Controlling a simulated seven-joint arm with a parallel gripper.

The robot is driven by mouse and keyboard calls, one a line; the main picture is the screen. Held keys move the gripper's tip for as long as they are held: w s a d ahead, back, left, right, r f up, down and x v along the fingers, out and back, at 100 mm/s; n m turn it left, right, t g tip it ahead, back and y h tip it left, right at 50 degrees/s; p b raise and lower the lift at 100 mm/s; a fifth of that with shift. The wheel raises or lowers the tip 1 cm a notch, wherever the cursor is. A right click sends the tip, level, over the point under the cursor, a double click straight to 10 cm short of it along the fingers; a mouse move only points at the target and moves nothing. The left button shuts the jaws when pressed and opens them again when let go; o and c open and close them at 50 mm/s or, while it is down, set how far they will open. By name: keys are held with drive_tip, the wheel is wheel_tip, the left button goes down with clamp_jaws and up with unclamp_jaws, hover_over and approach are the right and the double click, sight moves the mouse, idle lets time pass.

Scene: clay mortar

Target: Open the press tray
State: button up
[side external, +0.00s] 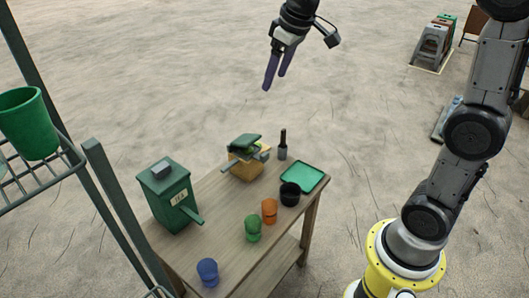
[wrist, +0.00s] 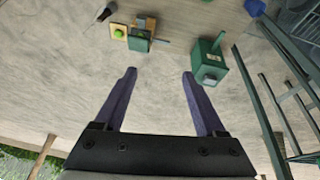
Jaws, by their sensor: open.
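A small press-like device (side external: 246,165) with a yellow-wood body and a dark green top stands at the far edge of the table. Something bright green shows under its top. It also shows near the top of the wrist view (wrist: 140,40); which part is its tray I cannot tell.
The wooden table (side external: 222,210) also bears a green tray (side external: 303,176), a dark bottle (side external: 283,146), and black (side external: 290,194), orange (side external: 269,211), green (side external: 253,228) and blue (side external: 208,272) cups. A rack with a green bucket (side external: 30,122) stands at left.

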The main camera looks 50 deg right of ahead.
drive_tip(key=w+d+f+g, duration=0.1)
drive_tip(key=w+d+f, duration=0.2)
drive_tip(key=w+f, duration=0.25)
drive_tip(key=m+g, duration=0.1)
drive_tip(key=g, duration=0.2)
hover_over(264, 154)
wheel_tip(264, 154, down, 16)
drive_tip(key=f, duration=1.3)
drive_tip(key=shift+d+f, duration=0.15)
drive_tip(key=shift+d, duration=0.05)
clamp_jaws()
